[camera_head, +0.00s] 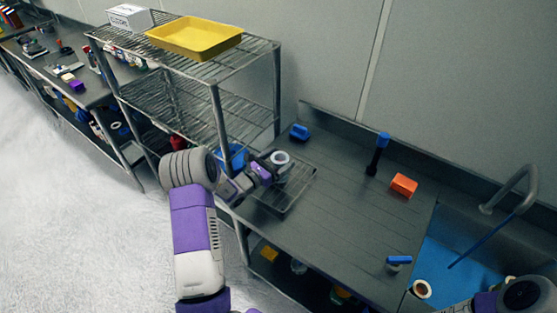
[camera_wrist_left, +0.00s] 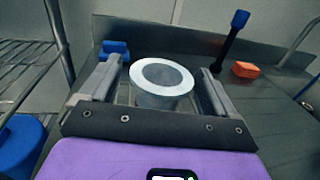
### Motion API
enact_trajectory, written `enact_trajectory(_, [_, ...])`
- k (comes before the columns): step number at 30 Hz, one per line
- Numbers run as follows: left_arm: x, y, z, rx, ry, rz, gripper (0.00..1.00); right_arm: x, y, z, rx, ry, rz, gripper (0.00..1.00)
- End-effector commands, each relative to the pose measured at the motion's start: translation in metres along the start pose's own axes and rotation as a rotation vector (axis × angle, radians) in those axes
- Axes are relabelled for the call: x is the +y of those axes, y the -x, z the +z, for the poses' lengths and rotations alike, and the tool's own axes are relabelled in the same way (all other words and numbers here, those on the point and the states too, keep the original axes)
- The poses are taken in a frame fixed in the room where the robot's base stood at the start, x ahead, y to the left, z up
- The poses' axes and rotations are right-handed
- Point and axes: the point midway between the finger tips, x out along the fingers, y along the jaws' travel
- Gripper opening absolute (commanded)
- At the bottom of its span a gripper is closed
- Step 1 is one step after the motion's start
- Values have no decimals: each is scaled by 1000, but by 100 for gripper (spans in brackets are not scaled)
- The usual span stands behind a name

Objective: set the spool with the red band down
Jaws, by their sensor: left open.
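A spool with a wide pale flange (camera_head: 280,157) stands upright at the wire rack on the metal counter. In the left wrist view the spool (camera_wrist_left: 162,78) sits between the two fingers, with room on both sides; no red band shows on it. My left gripper (camera_head: 276,166) is open around it, and its fingers (camera_wrist_left: 158,85) do not touch it. A second pale ring-shaped thing (camera_head: 421,289) is at the front edge by the sink; I cannot tell whether it has a red band. My right arm comes in at the lower right, its fingers not clear.
The wire rack (camera_head: 298,191) lies on the counter (camera_head: 345,225). A blue block (camera_head: 299,132), a blue-topped brush (camera_head: 378,152) and an orange block (camera_head: 404,185) stand behind. The wire shelf (camera_head: 215,73) is at left, the blue sink (camera_head: 462,262) at right. The counter's middle is clear.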

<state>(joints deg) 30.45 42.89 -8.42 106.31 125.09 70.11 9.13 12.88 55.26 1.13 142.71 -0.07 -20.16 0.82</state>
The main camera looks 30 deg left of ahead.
Motion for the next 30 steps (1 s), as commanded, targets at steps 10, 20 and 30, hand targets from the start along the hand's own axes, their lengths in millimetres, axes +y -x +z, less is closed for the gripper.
enact_trajectory(10, [1, 17, 3, 1, 0, 3, 90, -1, 3, 0, 0, 0, 0, 98])
enact_trajectory(20, [1, 88, 3, 1, 1, 4, 90, 0, 0, 0, 0, 0, 0, 98])
enact_trajectory(30, [0, 120, 3, 0, 1, 0, 90, 0, -1, 0, 0, 0, 0, 98])
